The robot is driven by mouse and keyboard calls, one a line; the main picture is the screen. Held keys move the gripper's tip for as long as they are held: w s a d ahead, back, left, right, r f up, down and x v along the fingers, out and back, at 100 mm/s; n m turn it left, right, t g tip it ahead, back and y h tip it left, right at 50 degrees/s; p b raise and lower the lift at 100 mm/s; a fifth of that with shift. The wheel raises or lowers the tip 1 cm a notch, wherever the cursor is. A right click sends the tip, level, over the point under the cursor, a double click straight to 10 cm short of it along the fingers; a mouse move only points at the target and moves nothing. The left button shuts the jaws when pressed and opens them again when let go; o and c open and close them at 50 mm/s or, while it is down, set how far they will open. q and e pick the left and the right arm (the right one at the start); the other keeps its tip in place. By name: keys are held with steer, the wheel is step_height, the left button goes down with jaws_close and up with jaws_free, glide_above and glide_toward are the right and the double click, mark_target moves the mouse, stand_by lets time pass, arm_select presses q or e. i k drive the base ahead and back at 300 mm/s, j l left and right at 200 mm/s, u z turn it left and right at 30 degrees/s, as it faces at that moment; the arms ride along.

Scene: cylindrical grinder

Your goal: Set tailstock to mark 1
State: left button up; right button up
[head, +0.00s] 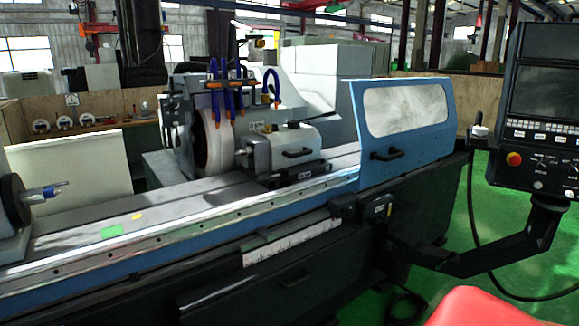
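The tailstock (284,150), a grey block with a dark handle on its front and a lever on top, sits on the machine table (335,160) right of the grinding wheel (215,145). A green patch (111,231) and a small yellow patch (137,216) lie on the table at the left, near the workhead (15,205). A white strip with small markings (292,238) is on the machine's front. I cannot read which mark is 1. Neither of my grippers is in view.
A blue guard door with a window (405,115) stands at the table's right end. A control panel (535,110) on a dark arm (500,255) juts out at the right. Coolant hoses (222,90) hang by the wheel. The table between workhead and tailstock is clear.

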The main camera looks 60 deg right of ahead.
mark_target(298, 151)
steer(key=z, duration=2.15)
